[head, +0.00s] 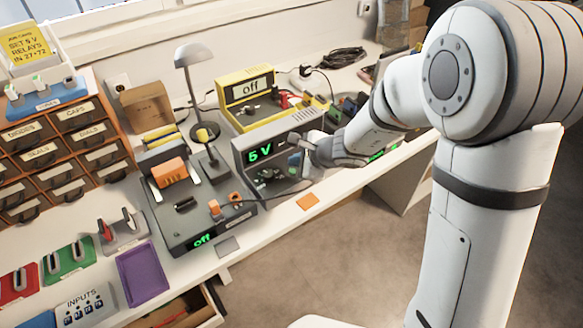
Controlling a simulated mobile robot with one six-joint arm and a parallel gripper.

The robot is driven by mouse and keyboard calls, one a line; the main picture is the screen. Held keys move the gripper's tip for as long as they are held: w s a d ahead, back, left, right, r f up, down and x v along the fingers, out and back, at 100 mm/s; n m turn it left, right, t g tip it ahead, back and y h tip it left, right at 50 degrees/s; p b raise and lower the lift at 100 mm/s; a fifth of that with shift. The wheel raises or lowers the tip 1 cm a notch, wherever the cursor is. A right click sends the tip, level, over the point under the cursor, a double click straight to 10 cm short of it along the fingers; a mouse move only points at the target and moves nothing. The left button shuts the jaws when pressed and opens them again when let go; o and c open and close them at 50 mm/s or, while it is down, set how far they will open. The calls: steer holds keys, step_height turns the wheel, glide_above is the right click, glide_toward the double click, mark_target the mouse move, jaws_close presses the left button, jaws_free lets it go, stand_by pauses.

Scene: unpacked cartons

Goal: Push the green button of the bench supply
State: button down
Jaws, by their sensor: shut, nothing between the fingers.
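A grey box with a green lit display that seems to read "5 V" (243,150) stands near the bench's front edge, and it looks like the bench supply. My gripper (306,153) is shut and empty at the right part of its front panel. I cannot tell whether the fingertips touch the panel. A small blue patch shows beside the fingertips. I cannot make out a green button, and the gripper may cover it.
A dark test fixture (180,238) with orange parts and an "off" display stands to the left. A desk lamp (194,56), a drawer cabinet (62,150) and a purple tray (142,273) are further left.

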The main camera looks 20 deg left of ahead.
step_height(320, 180, up, 5)
steer(key=p, duration=0.3)
steer(key=shift+r+p, duration=0.15)
steer(key=shift+p, duration=0.15)
steer(key=s+d+r+n+g, duration=0.1)
steer(key=s+d+r+n, duration=0.65)
steer(key=d+r, duration=0.2)
steer(key=s+d+r+n+h, duration=0.1)
steer(key=s+d+n+h, duration=0.2)
steer(key=s+d, duration=0.3)
steer(key=s+d+r+n+h+p, duration=0.1)
steer(key=s+d+n+h, duration=0.3)
steer(key=d, duration=1)
steer(key=shift+s+r+g+h+p, duration=0.3)
steer(key=shift+s+r+g+h, duration=0.15)
steer(key=shift+s, duration=0.45)
